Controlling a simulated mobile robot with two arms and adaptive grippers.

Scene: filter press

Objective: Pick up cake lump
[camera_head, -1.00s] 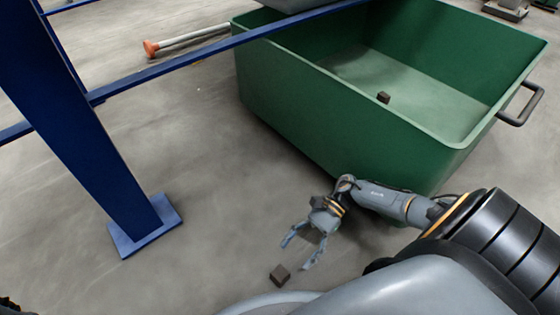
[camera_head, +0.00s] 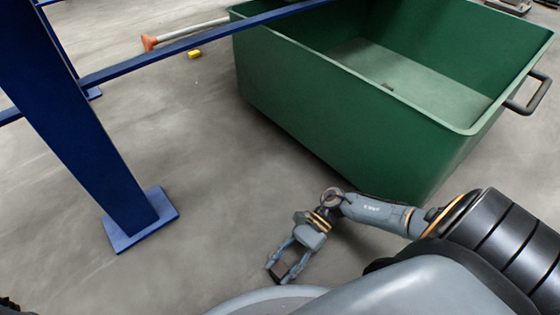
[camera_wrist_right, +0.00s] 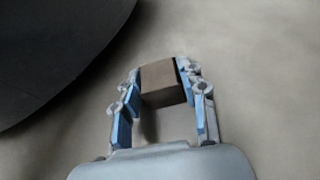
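The cake lump (camera_head: 279,270) is a small dark brown block just above my own body in the head view. My right gripper (camera_head: 277,274) reaches down around it, one finger on each side. In the right wrist view the lump (camera_wrist_right: 163,84) sits between the blue-padded fingertips (camera_wrist_right: 160,78), which appear to touch both its sides. I cannot tell whether it is clear of the floor. My left gripper is out of view.
A large green bin (camera_head: 330,115) with a side handle stands beyond my right arm; a small dark piece (camera_head: 388,86) lies inside. A blue post (camera_head: 90,130) stands at left. A yellow object (camera_head: 194,54) lies near an orange-ended pole (camera_head: 190,32). The floor between is clear.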

